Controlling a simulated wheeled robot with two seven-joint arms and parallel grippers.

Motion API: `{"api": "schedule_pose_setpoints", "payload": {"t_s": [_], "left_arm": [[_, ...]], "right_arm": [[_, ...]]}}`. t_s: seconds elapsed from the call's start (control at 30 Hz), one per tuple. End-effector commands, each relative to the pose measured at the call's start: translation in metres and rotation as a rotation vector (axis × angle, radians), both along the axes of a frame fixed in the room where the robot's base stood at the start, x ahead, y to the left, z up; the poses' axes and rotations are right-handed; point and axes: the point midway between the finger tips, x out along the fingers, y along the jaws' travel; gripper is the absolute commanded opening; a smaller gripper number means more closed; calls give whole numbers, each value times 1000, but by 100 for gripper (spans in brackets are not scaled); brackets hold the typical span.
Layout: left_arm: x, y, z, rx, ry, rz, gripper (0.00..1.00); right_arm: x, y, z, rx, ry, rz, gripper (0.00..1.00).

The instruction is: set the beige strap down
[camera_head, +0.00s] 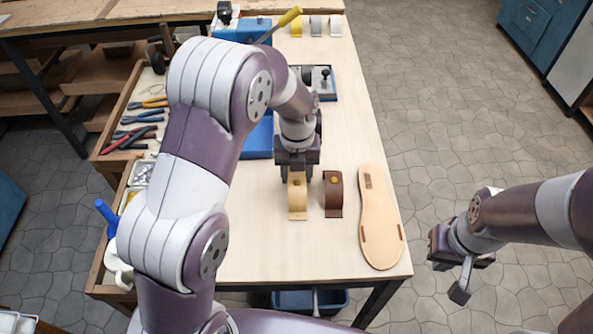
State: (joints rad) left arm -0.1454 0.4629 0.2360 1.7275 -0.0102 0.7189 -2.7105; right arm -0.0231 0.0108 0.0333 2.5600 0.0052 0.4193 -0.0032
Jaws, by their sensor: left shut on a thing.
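The beige strap (298,198) is at the middle of the table, upright and bent, beside the brown strap (333,196) on its right. My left gripper (297,175) is over the beige strap and shut on its upper part. I cannot tell whether the strap's lower end touches the table. The gripper hides the strap's top. My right gripper (460,288) hangs beyond the table's right edge, with no object seen in it; its finger gap is not clear.
A tan sandal sole (380,225) lies along the table's (260,245) right edge. Yellow, grey and white straps (315,26) stand at the far end. A blue-based device (322,83) is behind my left gripper. Pliers (135,133) lie in a wooden tray on the left. The front table area is clear.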

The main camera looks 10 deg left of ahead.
Motion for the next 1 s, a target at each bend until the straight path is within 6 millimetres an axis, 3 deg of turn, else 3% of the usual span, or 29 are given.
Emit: {"api": "schedule_pose_setpoints", "payload": {"t_s": [0.03,0.07,0.13,0.4,0.53,0.77,0.83,1.0], "left_arm": [[0,0,-2,0,1,0,12],[0,0,-3,0,1,0,49],[0,0,-2,0,1,0,72],[0,0,-1,0,1,0,72],[1,0,11,0,-2,0,72],[1,-1,72,-1,-5,0,72],[1,-1,100,0,0,0,72],[1,-1,122,0,2,0,72]], "right_arm": [[0,0,-1,0,0,0,0],[0,0,-1,0,0,0,0],[0,0,-1,0,0,0,0],[0,0,0,0,0,0,0],[0,0,-1,0,0,0,0],[0,0,-6,0,0,0,0],[0,0,17,0,1,0,0],[0,0,37,0,-1,0,0]]}}
